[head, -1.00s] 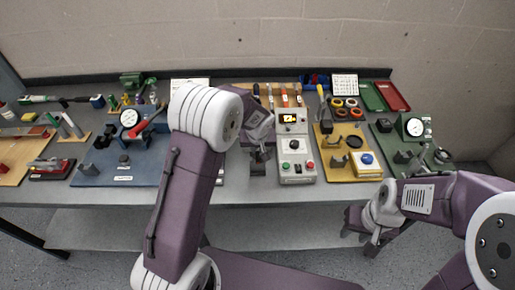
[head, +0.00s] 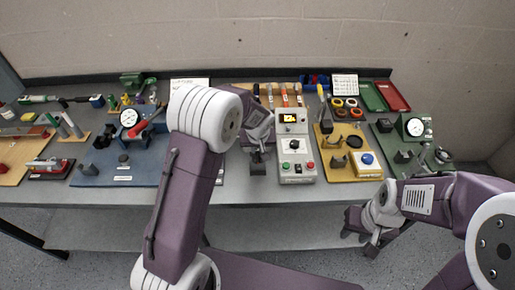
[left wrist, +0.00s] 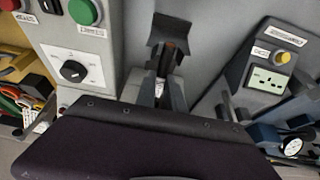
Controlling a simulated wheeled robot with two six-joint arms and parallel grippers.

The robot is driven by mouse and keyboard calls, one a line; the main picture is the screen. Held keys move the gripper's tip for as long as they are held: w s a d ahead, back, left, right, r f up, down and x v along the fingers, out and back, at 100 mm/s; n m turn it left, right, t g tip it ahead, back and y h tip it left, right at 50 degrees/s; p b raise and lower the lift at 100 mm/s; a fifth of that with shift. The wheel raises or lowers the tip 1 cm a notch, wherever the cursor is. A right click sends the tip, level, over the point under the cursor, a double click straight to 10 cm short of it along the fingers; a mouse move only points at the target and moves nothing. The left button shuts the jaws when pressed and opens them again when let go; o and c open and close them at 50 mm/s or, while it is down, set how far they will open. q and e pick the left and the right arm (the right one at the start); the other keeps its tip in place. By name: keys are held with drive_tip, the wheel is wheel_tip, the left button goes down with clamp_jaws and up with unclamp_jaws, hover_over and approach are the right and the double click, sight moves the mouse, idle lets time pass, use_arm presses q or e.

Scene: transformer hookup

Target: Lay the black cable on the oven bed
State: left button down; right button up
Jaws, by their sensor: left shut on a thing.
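My left gripper (head: 257,158) is low over the bench, just left of the grey control box. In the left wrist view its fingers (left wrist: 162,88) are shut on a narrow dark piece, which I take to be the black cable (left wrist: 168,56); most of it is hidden. A black bracket-like part (left wrist: 172,27) lies right at the fingertips, possibly the oven bed; I cannot tell whether the held piece touches it. My right gripper (head: 361,238) hangs in front of the bench edge, away from the objects; its finger gap is unclear.
The grey control box (head: 295,150) with a lit display and buttons stands close to the right of my left gripper. A yellow board (head: 340,170) and a green board (head: 425,165) lie further right, a blue board (head: 140,178) left. The bench's front strip (head: 250,190) is clear.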

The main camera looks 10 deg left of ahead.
use_arm(q)
drive_tip(key=shift+f+b, duration=0.25)
drive_tip(key=shift+b, duration=0.05)
drive_tip(key=c, duration=1.3)
unclamp_jaws()
drive_tip(key=shift+c, duration=0.2)
wheel_tip(320, 180, up, 7)
drive_tip(key=p, duration=0.5)
